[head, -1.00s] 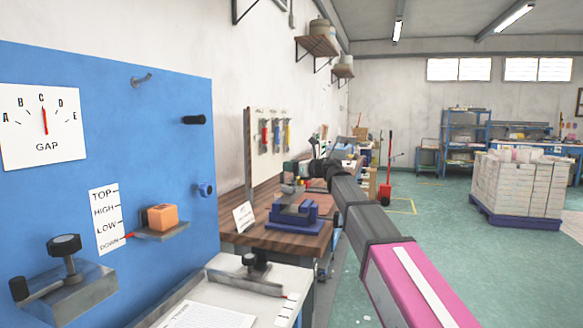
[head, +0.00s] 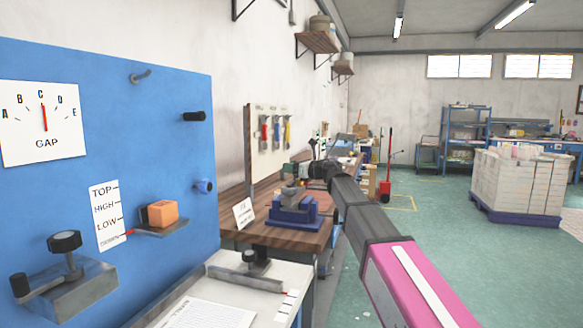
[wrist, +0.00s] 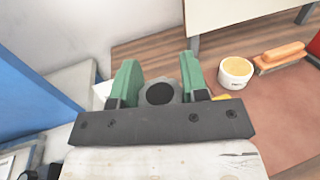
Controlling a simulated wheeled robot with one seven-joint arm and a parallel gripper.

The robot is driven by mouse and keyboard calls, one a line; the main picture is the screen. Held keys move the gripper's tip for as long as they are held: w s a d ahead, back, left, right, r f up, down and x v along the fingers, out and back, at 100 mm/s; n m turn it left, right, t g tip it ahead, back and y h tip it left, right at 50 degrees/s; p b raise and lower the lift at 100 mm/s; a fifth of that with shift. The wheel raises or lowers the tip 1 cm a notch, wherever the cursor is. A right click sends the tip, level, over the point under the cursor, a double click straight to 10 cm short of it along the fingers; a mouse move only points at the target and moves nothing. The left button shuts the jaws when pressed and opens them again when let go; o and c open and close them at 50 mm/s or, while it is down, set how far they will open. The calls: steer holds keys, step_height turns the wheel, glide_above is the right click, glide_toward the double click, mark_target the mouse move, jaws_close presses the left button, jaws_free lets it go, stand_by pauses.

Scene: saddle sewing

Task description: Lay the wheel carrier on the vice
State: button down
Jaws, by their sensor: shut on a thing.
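The vice (head: 291,212), blue with grey jaws, stands on the wooden bench in the head view. I cannot make it out in the wrist view. My gripper (wrist: 156,80) has green fingers, shut on a dark grey round-ended piece (wrist: 160,93), which I take to be the wheel carrier. Only its end shows between the fingers; the rest is hidden. In the head view my gripper is small and partly lost against the bench clutter, just beyond and above the vice. I cannot tell whether the held piece touches anything.
A white tub (wrist: 235,73) and an orange-handled brush (wrist: 281,57) stand on the reddish-brown mat (wrist: 247,115). A blue panel (head: 150,130) with a gauge rises at the left. A small white card (head: 244,213) stands left of the vice. A tool board (head: 272,130) is behind.

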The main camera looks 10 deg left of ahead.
steer(key=shift+f, duration=1.25)
steer(key=c, duration=0.5)
jaws_free()
steer(key=shift+c, duration=0.2)
steer(key=v, duration=1)
steer(key=shift+s+d, duration=0.25)
steer(key=shift+d, duration=0.1)
steer(key=shift+f, duration=0.1)
